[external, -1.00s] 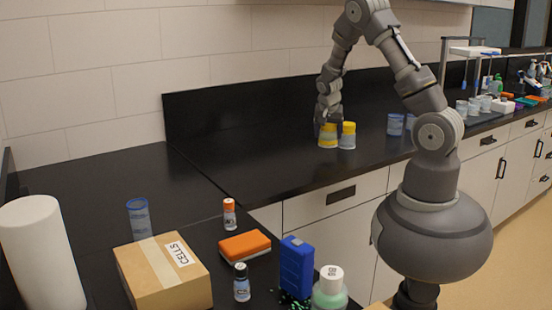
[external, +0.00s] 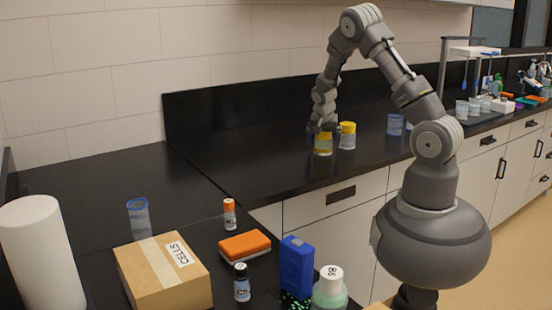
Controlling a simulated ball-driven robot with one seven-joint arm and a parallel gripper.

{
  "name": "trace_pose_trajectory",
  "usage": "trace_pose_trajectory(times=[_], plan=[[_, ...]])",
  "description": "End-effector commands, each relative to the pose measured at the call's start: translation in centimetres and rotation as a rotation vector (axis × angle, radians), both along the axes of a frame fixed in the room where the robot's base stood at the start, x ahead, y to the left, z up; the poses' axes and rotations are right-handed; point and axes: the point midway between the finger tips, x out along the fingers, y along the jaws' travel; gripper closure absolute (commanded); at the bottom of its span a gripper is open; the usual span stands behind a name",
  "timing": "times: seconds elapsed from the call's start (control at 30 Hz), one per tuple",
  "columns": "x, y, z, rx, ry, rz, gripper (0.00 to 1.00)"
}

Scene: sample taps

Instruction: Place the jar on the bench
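A jar with a yellow lid and a pale label (external: 323,149) is at the front part of the black bench (external: 262,165). My gripper (external: 322,130) is at the top of this jar, with its fingers down around the lid, and looks shut on it. The jar is upright. Whether its base touches the bench or hangs just above it is hard to tell. A second yellow-lidded jar (external: 347,141) stands on the bench just right of and behind the first.
Blue-tinted containers (external: 395,124) stand farther right on the bench. A cardboard box (external: 140,287), an orange-topped block (external: 244,244), a blue box (external: 296,265) and small bottles stand on the near counter. The bench left of the held jar is clear.

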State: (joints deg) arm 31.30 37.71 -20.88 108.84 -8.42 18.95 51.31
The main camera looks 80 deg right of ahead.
Motion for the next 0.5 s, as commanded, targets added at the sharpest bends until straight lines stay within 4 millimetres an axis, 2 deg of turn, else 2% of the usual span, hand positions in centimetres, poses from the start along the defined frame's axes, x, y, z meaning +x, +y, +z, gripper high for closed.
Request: trace_pose_trajectory(times=[0.27, 0.37, 0.5], plan=[[0.0, 0.0, 0.7, -0.001, -0.001, 0.001, 0.0], [0.1, 0.6, 2.1, -0.002, -0.002, 0.002, 0.0], [0.2, 1.9, 5.3, -0.002, -0.003, 0.002, 0.0]])
